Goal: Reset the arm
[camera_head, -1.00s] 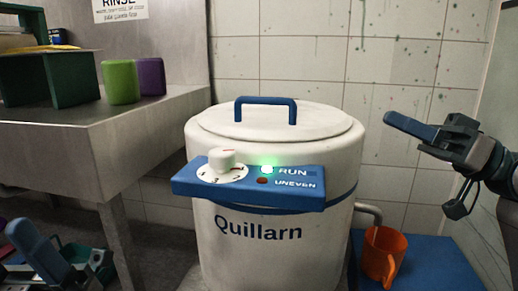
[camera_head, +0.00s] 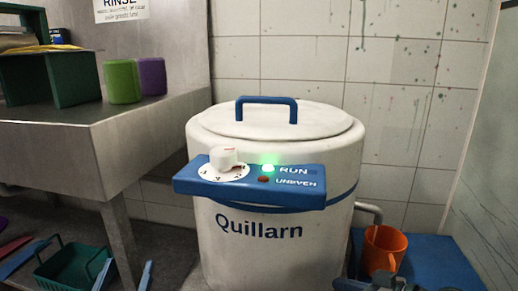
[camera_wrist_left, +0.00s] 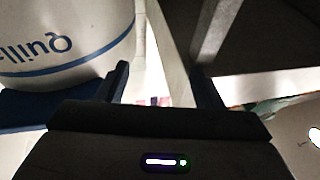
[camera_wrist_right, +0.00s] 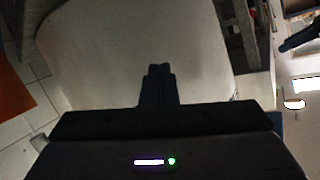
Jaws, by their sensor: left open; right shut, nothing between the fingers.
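My left gripper (camera_head: 124,272) is low at the bottom left of the head view, its two blue fingers apart and empty. The left wrist view also shows its fingers (camera_wrist_left: 162,85) spread, with the lettered drum to one side. My right gripper (camera_head: 352,284) is partly cut off at the bottom edge of the head view, in front of the drum's lower right. In the right wrist view its fingers (camera_wrist_right: 158,82) are together with nothing between them, against a pale surface.
The white Quillarn drum (camera_head: 262,262) stands centre, lid on, with a green light lit beside RUN. A steel counter (camera_head: 150,125) holds green and purple containers. An orange jug (camera_head: 383,250) stands on a blue platform (camera_head: 435,262). A green basket (camera_head: 70,268) is on the floor.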

